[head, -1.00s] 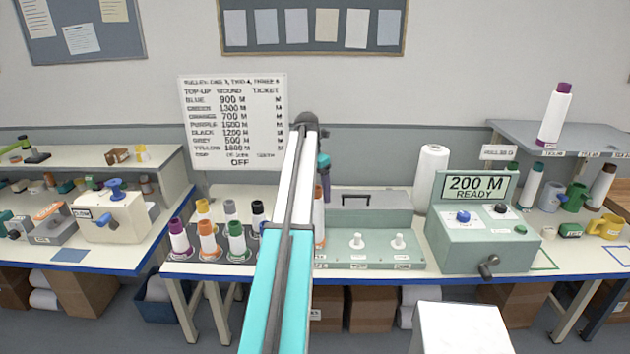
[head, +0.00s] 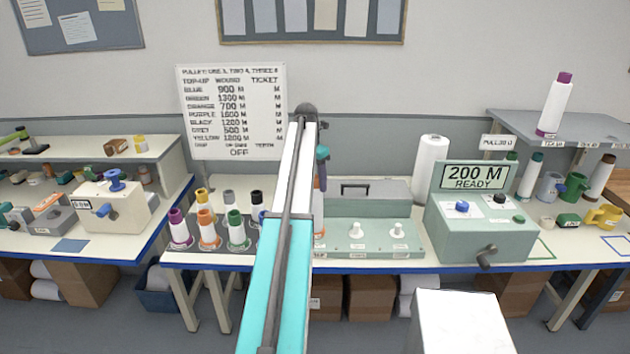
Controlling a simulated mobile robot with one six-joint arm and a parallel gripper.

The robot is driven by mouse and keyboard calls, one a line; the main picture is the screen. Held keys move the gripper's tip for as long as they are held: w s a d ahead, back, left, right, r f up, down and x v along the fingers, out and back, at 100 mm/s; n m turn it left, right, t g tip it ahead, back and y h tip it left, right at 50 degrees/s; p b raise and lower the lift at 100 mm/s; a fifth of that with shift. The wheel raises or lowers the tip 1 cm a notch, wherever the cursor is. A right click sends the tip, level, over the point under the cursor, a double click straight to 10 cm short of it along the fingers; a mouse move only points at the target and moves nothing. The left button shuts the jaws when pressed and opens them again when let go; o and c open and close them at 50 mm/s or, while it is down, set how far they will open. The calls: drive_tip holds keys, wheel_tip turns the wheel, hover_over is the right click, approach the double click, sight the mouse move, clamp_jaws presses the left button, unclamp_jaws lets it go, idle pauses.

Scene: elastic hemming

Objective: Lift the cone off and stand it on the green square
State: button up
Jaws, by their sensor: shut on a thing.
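My gripper (head: 321,172) is partly hidden behind my own arm, above the left end of the green-grey three-peg unit (head: 370,252). It points down and is shut on an orange-and-white cone (head: 319,218), of which only a narrow strip shows. The cone looks upright over the left peg position; I cannot tell whether its base touches the unit. The other two pegs are bare. The green square (head: 544,248) is an outline on the bench, right of the winder box, and its visible part is empty.
The winder box (head: 477,230) with a "200 M READY" display stands between the peg unit and the green square. A tall white roll (head: 431,170) stands behind. Several coloured cones (head: 208,228) stand left of my arm. Mugs (head: 573,187) and a raised shelf (head: 560,127) are at right.

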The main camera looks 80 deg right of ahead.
drive_tip(key=shift+r, duration=0.2)
drive_tip(key=shift+r, duration=0.35)
drive_tip(key=shift+r+p, duration=1.05)
drive_tip(key=shift+r, duration=1.5)
drive_tip(key=shift+r, duration=1.9)
